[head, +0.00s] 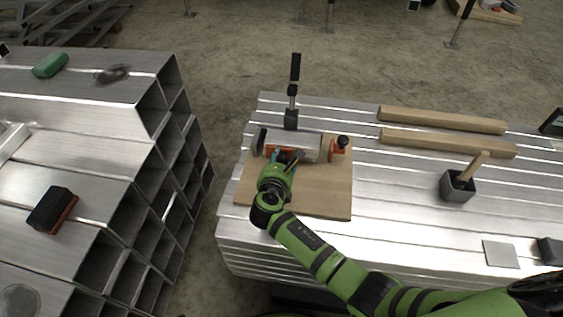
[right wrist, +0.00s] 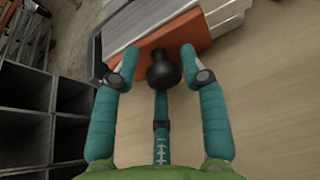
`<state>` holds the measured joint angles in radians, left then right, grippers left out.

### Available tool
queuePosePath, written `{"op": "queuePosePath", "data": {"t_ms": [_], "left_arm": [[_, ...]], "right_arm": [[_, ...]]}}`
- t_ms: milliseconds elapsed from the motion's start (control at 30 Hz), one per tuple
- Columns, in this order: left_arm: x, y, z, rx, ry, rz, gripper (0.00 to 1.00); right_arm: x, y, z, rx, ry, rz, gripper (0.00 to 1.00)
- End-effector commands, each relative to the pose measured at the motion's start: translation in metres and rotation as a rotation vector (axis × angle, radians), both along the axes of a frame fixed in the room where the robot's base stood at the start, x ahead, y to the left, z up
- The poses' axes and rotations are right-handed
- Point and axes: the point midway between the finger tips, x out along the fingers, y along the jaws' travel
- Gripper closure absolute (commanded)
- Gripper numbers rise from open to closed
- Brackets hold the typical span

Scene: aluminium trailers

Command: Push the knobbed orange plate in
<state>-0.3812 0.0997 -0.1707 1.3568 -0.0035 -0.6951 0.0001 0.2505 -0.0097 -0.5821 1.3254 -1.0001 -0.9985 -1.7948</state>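The orange plate (right wrist: 190,28) with a black round knob (right wrist: 163,70) lies at the front of a grey metal block (right wrist: 150,22) in the right wrist view. My right gripper (right wrist: 159,62) is open, with its fingers spread around the knob; gaps show at both sides. In the head view the gripper (head: 285,162) is at the front of the block (head: 298,143) and hides most of this plate and its knob. A second orange piece (head: 337,150) with a black knob stands at the block's right end. My left gripper is not in view.
The block sits on a wooden board (head: 325,200) on stacked aluminium profiles. A black upright clamp (head: 294,75) stands behind it. Two wooden bars (head: 445,120) and a dark cup (head: 457,187) lie to the right. Open tube stacks with a brush (head: 52,208) stand left, across a gap.

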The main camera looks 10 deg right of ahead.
Motion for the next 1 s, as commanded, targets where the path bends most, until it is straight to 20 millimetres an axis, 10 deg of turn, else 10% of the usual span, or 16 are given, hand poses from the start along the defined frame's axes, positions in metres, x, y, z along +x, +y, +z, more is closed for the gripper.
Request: {"op": "queuePosePath", "data": {"t_ms": [533, 1000], "left_arm": [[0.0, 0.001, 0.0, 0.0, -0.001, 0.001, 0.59], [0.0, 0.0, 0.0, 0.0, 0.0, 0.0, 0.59]], "right_arm": [[-0.011, 0.005, 0.001, 0.003, 0.005, 0.001, 0.59], [-0.088, 0.037, 0.036, 0.003, 0.004, 0.001, 0.59]]}}
